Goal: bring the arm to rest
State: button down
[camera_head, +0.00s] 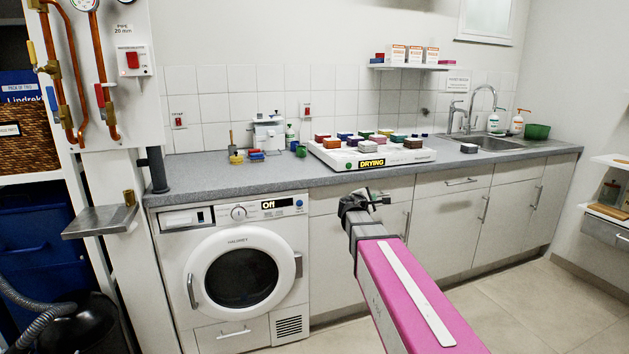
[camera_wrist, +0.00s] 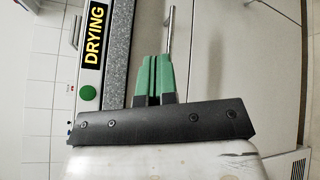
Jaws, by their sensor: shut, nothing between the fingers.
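My gripper (camera_head: 365,198) is at the end of my pink arm, in front of the counter's cupboards in the head view. In the wrist view, its two green fingers (camera_wrist: 153,76) stand close together with nothing between them. The white drying unit (camera_head: 345,155) sits on the counter behind and above the gripper, with a lit "DRYING" sign and several coloured blocks on top. Its sign (camera_wrist: 95,35) also shows beside the fingers in the wrist view. The gripper appears apart from the unit and the counter.
A grey counter (camera_head: 240,179) runs along the wall to a sink (camera_head: 488,143). Below it are a washing machine (camera_head: 240,270) marked "Off" and cupboards (camera_head: 447,230) with bar handles. A small metal shelf (camera_head: 100,221) juts out at left. The floor (camera_head: 530,300) at right is clear.

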jog(key=s+d+f+m+g+y, duration=0.1)
jog(key=s+f+m+g, duration=0.2)
jog(key=s+f, duration=0.25)
jog(key=s+d+f+m+g, duration=0.2)
jog(key=s+f+m, duration=0.2)
jog(key=f, duration=0.2)
jog(key=s+a+f+m+g+y, duration=0.4)
jog(key=s+f, duration=0.3)
jog(key=s, duration=0.3)
jog(key=s+a+f+m+g+y, duration=0.3)
jog(key=s+f+m+g+y, duration=0.1)
jog(key=s+f, duration=0.4)
jog(key=shift+s+a+f+m+y, duration=0.4)
jog(key=shift+s+m, duration=0.3)
jog(key=shift+s, duration=0.45)
